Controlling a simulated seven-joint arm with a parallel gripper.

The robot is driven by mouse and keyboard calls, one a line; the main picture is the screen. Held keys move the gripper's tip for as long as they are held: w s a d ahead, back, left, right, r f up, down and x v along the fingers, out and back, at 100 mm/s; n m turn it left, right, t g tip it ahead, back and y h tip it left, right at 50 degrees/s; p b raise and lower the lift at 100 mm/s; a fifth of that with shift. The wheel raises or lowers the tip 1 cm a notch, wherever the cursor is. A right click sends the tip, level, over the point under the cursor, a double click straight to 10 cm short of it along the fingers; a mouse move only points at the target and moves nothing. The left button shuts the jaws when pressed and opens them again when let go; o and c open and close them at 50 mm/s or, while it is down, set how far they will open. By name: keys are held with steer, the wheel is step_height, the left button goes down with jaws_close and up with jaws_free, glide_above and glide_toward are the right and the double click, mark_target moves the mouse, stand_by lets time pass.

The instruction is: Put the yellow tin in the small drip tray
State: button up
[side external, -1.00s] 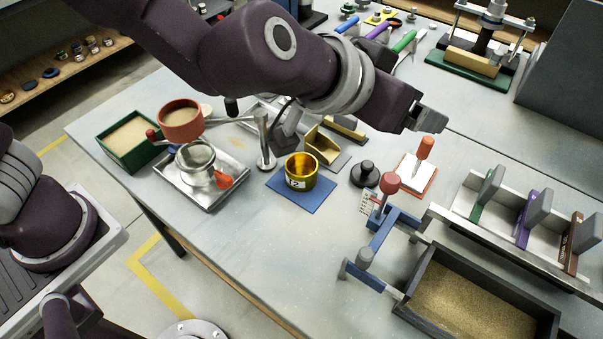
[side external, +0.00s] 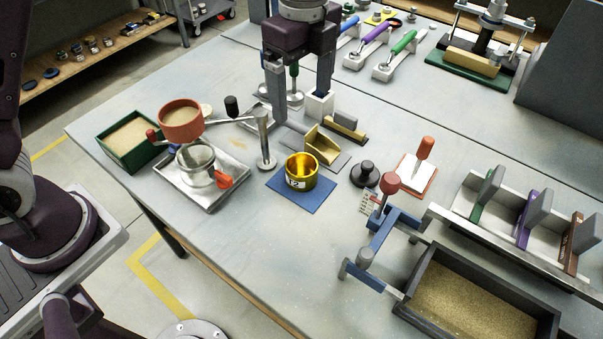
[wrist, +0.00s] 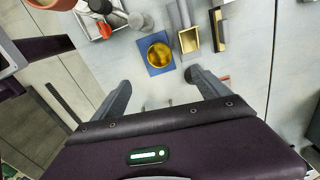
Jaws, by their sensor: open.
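The yellow tin (side external: 301,172) stands upright, open at the top, on a blue mat (side external: 318,197); it also shows in the wrist view (wrist: 160,56). A shallow metal tray (side external: 236,170) to its left holds a grey ring-shaped vessel and an orange piece. I cannot tell which is the small drip tray. My gripper (side external: 301,108) points down, open and empty, behind the tin and apart from it. In the wrist view, its fingers (wrist: 159,79) are spread wide.
A metal post (side external: 263,140) stands between the front tray and the tin. A brass scoop (side external: 325,146) and black knob (side external: 365,174) are near the tin. An orange pan (side external: 181,119) and green box (side external: 131,140) stand left.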

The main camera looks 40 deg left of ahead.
mark_target(303, 170)
step_height(303, 170, down, 18)
steer(key=shift+s+d+f, duration=0.1)
steer(key=shift+s+f, duration=0.05)
steer(key=shift+f, duration=0.25)
steer(key=shift+c, duration=0.5)
